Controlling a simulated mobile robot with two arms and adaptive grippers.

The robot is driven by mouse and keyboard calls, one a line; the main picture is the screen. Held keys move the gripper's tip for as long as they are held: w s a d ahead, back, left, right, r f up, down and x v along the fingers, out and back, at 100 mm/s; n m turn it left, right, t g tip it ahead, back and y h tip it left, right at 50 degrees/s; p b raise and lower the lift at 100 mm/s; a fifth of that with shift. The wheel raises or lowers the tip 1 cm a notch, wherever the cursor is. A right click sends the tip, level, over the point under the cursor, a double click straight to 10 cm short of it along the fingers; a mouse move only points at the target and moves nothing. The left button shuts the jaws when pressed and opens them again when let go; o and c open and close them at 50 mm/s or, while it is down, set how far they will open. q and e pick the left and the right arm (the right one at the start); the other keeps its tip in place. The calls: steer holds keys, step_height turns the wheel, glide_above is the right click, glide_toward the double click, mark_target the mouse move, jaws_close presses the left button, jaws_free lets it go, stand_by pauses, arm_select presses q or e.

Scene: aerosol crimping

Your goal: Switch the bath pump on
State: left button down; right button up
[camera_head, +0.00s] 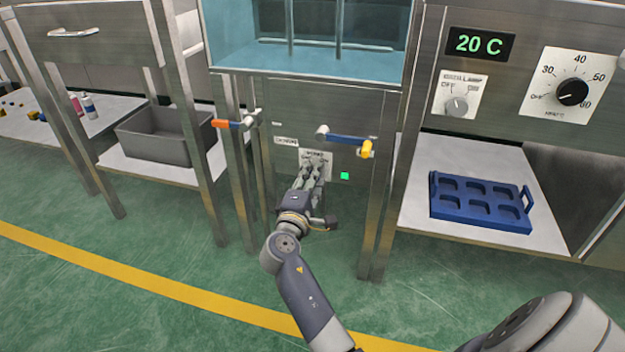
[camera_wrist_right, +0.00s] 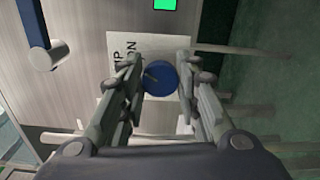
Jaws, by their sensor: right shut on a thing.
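The bath pump's blue round knob (camera_wrist_right: 160,78) sits on the steel front panel between the fingertips of my right gripper (camera_wrist_right: 158,80), which is shut on it. A mark on the knob points up and left in the wrist view. Behind the knob is a white label (camera_wrist_right: 122,45), partly covered, with letters ending in "ON". In the head view my right gripper (camera_head: 315,163) reaches the panel below the bath (camera_head: 305,68) and hides the knob. A green light (camera_head: 344,176) glows just right of the gripper; it also shows in the wrist view (camera_wrist_right: 165,4). My left gripper is not in view.
A blue-handled valve with a yellow part (camera_head: 366,149) is close to the gripper's upper right. An orange-tipped valve handle (camera_head: 221,123) is at left. Steel legs flank the panel. A blue tray (camera_head: 435,213) and grey bin (camera_head: 163,155) are on side shelves.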

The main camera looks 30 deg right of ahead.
steer(key=o, duration=0.9)
steer(key=shift+o, duration=0.8)
